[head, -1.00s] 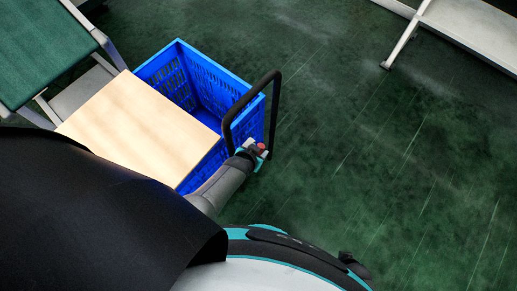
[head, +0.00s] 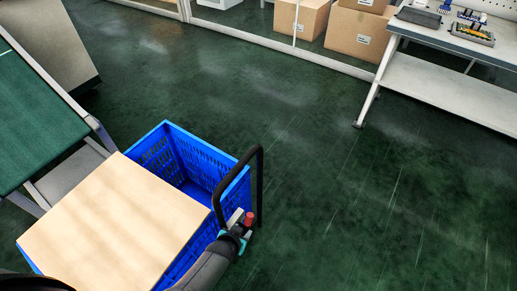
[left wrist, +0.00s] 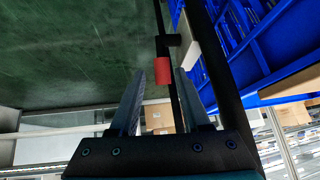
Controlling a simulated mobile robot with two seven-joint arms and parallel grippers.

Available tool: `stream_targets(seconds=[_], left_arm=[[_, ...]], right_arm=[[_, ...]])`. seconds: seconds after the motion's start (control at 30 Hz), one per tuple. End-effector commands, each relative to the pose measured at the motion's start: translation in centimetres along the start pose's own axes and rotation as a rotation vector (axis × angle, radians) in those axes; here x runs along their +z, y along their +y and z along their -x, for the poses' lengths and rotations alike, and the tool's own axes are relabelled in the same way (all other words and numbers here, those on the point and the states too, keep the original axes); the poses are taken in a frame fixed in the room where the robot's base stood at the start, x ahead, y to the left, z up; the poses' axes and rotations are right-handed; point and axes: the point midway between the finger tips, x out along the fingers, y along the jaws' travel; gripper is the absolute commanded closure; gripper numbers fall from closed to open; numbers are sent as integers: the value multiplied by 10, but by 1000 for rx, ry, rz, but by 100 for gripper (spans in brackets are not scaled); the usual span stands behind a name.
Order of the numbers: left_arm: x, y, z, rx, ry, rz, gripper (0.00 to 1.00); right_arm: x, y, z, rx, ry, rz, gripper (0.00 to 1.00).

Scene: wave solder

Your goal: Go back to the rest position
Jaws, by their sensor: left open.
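My left gripper (head: 238,222) is beside the black handle (head: 259,190) of the blue crate (head: 180,155) in the head view. A small red cylinder (head: 249,218) shows at its tips. In the left wrist view, the gripper (left wrist: 160,72) has its two fingers spread apart. The red cylinder (left wrist: 162,70) appears between or just beyond the tips, beside a black bar (left wrist: 173,60). Whether a finger touches it I cannot tell. My right gripper is not in view.
A light wooden board (head: 115,225) covers much of the crate. A green-topped table (head: 35,120) stands close at left. A workbench (head: 450,100) with small parts is at upper right, with cardboard boxes (head: 358,32) at the back. The dark green floor (head: 340,220) to the right is clear.

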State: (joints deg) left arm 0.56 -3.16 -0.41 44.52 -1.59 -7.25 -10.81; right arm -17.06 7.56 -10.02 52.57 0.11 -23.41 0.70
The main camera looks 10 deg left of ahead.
Motion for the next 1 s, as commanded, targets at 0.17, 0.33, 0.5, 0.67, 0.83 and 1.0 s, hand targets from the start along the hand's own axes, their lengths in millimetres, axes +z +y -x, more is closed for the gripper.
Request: stream_targets(seconds=[0.17,0.33,0.5,0.67,0.83,1.0], left_arm=[[112,2,25,26,-191,-7,53],[215,-1,65,40,-377,-11,53],[276,-6,98,44,-495,-16,53],[293,-8,109,43,-529,-15,53],[293,-7,109,43,-529,-15,53],[292,-7,109,43,-528,-15,53]], right_arm=[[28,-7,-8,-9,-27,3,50],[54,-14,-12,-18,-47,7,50],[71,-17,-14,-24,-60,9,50],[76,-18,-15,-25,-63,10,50],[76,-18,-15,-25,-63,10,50],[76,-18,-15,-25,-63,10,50]])
